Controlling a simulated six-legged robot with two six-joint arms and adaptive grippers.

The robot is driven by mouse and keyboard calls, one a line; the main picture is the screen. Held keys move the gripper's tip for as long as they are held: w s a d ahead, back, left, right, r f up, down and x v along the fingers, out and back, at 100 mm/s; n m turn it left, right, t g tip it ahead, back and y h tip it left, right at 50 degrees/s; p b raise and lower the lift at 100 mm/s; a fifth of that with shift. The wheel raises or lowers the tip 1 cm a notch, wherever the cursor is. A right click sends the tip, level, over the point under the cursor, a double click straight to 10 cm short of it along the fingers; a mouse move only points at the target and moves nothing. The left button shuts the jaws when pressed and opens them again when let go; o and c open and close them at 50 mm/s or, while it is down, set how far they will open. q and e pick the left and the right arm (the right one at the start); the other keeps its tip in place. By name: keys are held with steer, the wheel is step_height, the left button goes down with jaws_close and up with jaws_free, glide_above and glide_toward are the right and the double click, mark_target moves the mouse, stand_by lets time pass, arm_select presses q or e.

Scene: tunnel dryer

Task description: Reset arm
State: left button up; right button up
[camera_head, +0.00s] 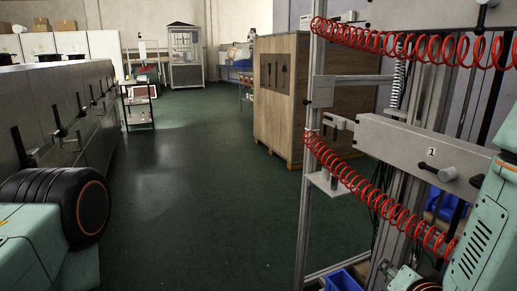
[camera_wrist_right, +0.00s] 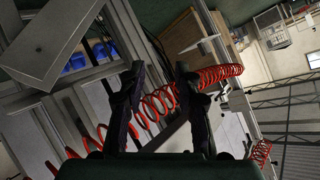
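My right gripper (camera_wrist_right: 159,78) shows in the right wrist view as two dark fingers standing well apart. A red coiled hose (camera_wrist_right: 222,74) crosses the view behind the fingers, and nothing is clearly held between them. In the head view, my teal right arm (camera_head: 482,225) fills the lower right edge, close to a metal frame; I cannot make out its fingers there. My left arm (camera_head: 35,235) shows at the lower left as teal links with a black, orange-ringed joint. My left gripper is out of view.
A wooden crate (camera_head: 280,90) stands behind. Grey cabinets (camera_head: 60,105) line the left. The green floor (camera_head: 205,190) between is clear.

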steer(key=s+a+f+n+g+y+p, duration=0.1)
steer(key=s+a+f+n+g+y, duration=0.15)
steer(key=s+f+n+g, duration=0.7)
steer(key=s+f, duration=0.3)
steer(key=s, duration=0.3)
steer(key=s+a+f+m+g+p, duration=0.1)
steer(key=s+f, duration=0.3)
steer(key=s, duration=0.3)
steer(key=s+a+f+g+p, duration=0.1)
steer(key=s+f, duration=0.3)
steer(key=s, duration=0.3)
steer(key=shift+a, duration=0.2)
